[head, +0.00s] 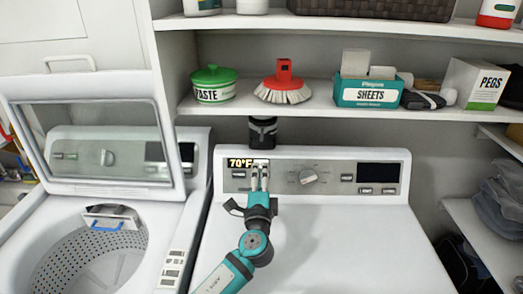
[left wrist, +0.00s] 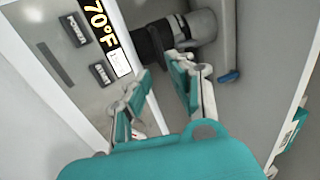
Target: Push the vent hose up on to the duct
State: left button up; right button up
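The black vent hose (left wrist: 153,44) shows in the left wrist view behind the back panel of the dryer. A grey round duct (left wrist: 204,26) lies beyond its far end; I cannot tell whether the two touch or stand apart. In the head view a dark cylinder of this hose and duct (head: 263,130) shows above the panel, under the shelf. My left gripper (head: 261,172) is in front of the panel in the head view. In the left wrist view its teal-padded fingers (left wrist: 163,80) are apart and empty, pointing toward the hose. My right gripper is not in view.
The dryer panel (head: 320,178) stands close behind the left gripper. A shelf (head: 315,106) with a green paste pot (head: 213,84), red brush (head: 283,82) and sheets box (head: 368,92) hangs above. An open washer (head: 95,245) is at left. The dryer top (head: 350,245) is clear.

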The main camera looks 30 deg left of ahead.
pick_arm(q)
jog(key=x, duration=0.8)
jog(key=shift+w+a+r, duration=0.1)
jog(key=shift+w, duration=0.25)
grip_shut()
